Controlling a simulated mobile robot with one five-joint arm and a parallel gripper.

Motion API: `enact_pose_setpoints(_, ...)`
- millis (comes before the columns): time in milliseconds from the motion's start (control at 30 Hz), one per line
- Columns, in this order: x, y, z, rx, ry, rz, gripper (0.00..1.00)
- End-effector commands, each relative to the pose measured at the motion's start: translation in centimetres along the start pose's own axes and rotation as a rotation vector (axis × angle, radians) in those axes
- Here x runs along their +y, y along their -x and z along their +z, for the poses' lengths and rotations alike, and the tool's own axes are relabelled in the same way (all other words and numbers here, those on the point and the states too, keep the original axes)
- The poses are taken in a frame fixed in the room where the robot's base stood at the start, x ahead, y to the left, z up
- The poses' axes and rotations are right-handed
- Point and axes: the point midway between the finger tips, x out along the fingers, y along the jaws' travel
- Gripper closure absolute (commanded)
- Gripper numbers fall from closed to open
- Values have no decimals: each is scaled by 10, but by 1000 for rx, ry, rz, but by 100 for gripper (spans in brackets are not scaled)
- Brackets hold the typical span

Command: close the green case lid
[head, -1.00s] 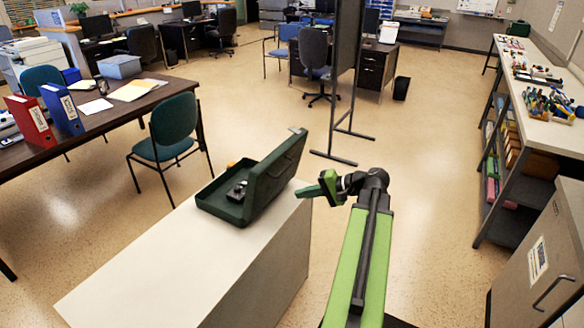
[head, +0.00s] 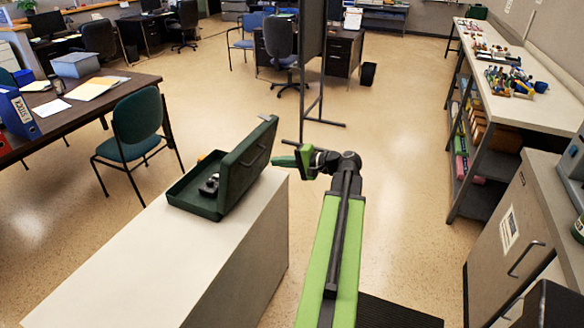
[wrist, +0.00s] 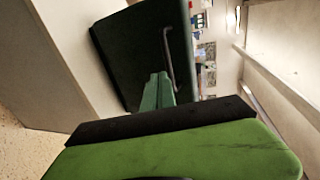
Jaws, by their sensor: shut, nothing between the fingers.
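The dark green case (head: 192,203) sits open at the far end of a pale-topped cabinet. Its lid (head: 240,172) stands up on the right side of the base, leaning a little to the right. A handle shows on the lid's outer face. My gripper (head: 276,161) is shut and empty, just right of that outer face, near the handle. In the wrist view the closed fingertips (wrist: 158,88) point at the dark lid (wrist: 130,55), beside the metal handle (wrist: 169,58). I cannot tell whether they touch it.
Dark and orange items lie inside the case. The cabinet top (head: 150,262) is bare in front of it. A green chair (head: 138,135) and a desk (head: 75,112) stand to the left. A dark partition (head: 311,70) stands behind. Open floor lies to the right, before a workbench (head: 510,110).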

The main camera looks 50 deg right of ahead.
Motion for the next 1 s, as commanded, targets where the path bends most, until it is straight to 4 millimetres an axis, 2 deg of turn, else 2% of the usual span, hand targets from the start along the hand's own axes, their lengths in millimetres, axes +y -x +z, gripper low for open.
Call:
enact_pose_setpoints(100, -8, -19, 0, -2, 1, 0, 100)
enact_pose_setpoints(300, -12, -33, 0, 1, -1, 0, 100)
enact_pose_setpoints(567, -12, -34, 0, 1, -1, 0, 100)
enact_pose_setpoints(600, -12, -34, 17, 2, -1, 1, 100)
enact_pose_setpoints(700, -13, -33, 2, 3, -1, 3, 100)
enact_pose_setpoints(1000, -25, -41, -3, 3, -2, 56, 100)
